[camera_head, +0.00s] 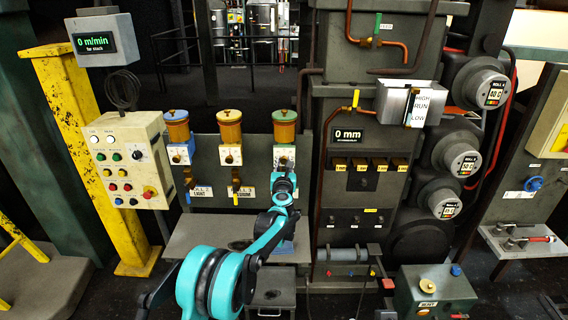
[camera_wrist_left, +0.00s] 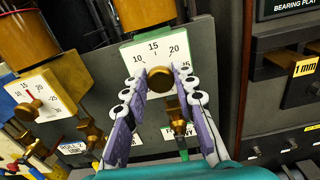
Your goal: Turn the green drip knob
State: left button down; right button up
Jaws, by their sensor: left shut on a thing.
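The green drip unit is the rightmost of three on the grey panel, with a green-topped amber reservoir (camera_head: 284,125). Its white, green-edged dial plate (camera_wrist_left: 155,48) carries the numbers 10, 15, 20 and 25; no pointer is clearly visible. The round brass drip knob (camera_wrist_left: 160,79) sits at the plate's lower middle. My left gripper (camera_head: 284,178) is in front of this unit. In the left wrist view its two purple-grey fingers (camera_wrist_left: 162,88) stand on either side of the knob, shut on it. The gripper hides part of the label below. My right gripper is not in view.
A button box (camera_head: 128,160) and yellow post are further left. The bearing-play column (camera_head: 345,170), with its brass levers, is close on the right. A grey shelf (camera_head: 205,238) lies below.

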pick_arm(q)
jog(key=m, duration=0.3)
jog(key=shift+p, duration=0.35)
jog(key=m, duration=0.4)
jog(key=shift+d, duration=0.1)
jog(key=m, duration=0.3)
jog(key=shift+m+p, duration=0.4)
jog(key=m, duration=0.3)
jog(key=shift+f+m, duration=0.1)
jog(key=shift+m, duration=0.2)
jog(key=m, duration=1.1)
jog(key=shift+f+m+p, duration=0.2)
jog(key=shift+m+p, duration=0.15)
jog(key=shift+m, duration=0.05)
